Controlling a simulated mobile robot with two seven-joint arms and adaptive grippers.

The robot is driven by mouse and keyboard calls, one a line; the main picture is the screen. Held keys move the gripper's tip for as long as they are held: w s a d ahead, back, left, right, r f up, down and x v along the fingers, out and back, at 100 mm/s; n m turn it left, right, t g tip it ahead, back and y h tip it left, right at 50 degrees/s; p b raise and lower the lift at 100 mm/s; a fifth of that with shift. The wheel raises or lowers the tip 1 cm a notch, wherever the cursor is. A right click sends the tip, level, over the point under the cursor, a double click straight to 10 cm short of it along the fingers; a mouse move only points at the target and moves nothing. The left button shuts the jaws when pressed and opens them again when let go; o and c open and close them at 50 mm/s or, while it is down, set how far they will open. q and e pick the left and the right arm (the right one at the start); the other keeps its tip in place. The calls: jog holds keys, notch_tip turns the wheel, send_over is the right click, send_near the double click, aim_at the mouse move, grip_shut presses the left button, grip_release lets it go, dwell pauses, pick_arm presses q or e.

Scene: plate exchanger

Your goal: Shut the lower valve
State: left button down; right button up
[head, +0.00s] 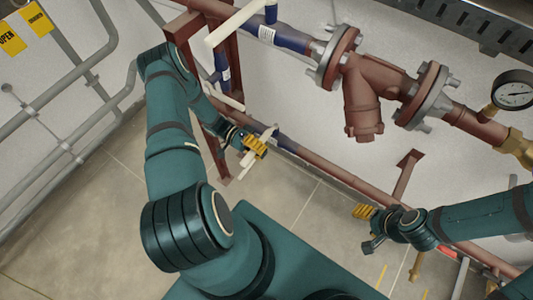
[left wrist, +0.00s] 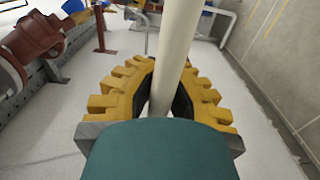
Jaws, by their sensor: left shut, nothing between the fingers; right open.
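My left gripper (head: 257,148) is at the lower pipework in the head view, shut, beside a short white lever (head: 246,160). The lever is partly hidden by the gripper. In the left wrist view, a pale bar (left wrist: 176,45) rises past the yellow fingers of my left gripper (left wrist: 160,100); I cannot tell whether they touch it. A longer white handle (head: 228,25) shows higher up near a blue fitting. The lower valve's body is hard to make out. My right gripper (head: 366,226) is open and empty at the lower right.
A red frame post (head: 205,110) stands close to my left forearm. A thin red pipe (head: 325,168) runs low across. Grey conduits (head: 60,85) line the left wall.

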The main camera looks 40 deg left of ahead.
pick_arm(q)
jog(key=shift+a, duration=0.45)
jog(key=c, duration=0.9)
grip_release()
jog(key=shift+a, duration=0.15)
jog(key=shift+d, duration=0.2)
